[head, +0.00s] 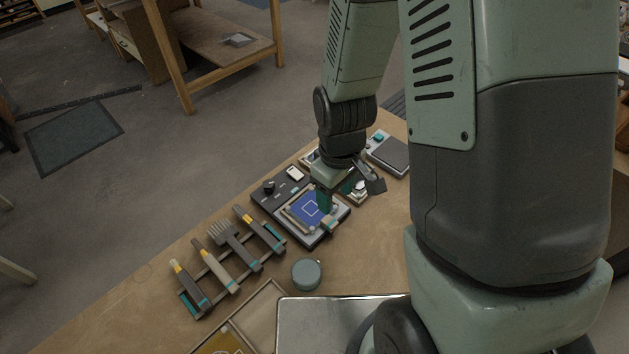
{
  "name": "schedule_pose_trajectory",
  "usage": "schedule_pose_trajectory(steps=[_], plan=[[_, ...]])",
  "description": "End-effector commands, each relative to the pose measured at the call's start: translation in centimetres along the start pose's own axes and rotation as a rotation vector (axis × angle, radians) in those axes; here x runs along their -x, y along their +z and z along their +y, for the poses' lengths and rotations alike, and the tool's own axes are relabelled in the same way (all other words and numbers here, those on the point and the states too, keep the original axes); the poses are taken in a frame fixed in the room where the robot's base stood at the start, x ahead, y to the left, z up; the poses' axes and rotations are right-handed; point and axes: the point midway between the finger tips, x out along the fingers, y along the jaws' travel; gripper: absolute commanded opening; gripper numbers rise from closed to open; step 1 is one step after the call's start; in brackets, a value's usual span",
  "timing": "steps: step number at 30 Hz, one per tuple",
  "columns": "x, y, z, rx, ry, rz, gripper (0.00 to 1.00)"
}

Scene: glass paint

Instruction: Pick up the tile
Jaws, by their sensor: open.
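A flat blue square with a white outline (304,209) lies in the light frame of a dark, low fixture (318,240) on the bench; it looks like a tile. An amber flat piece (218,343) lies in a wooden tray at the bottom edge, partly cut off by the picture. I cannot tell for sure which is the task's tile. My gripper (350,193) is open, low over the right side of the fixture. One finger covers part of the blue square's right side. I cannot tell whether it touches it.
A rack (232,272) with several brushes and tools stands left of the fixture. A round grey-green pot (307,274) sits in front. A grey scale-like device (388,153) is behind right. The wooden tray (262,305) is at the front. Bare bench (130,300) lies at left.

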Motion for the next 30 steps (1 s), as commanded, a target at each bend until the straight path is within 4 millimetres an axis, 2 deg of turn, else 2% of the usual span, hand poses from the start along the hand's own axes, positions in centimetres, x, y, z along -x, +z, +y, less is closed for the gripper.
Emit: schedule_pose_trajectory(steps=[9,16,24,30], plan=[[-4.5,0.1,-0.1,0.0,-0.003,-0.005,0.57],[-6.1,0.2,0.0,0.0,-0.003,-0.005,0.57],[-9.8,0.3,0.0,0.0,-0.003,-0.004,0.57],[-10.6,0.2,0.1,0.0,-0.001,-0.002,0.57]])
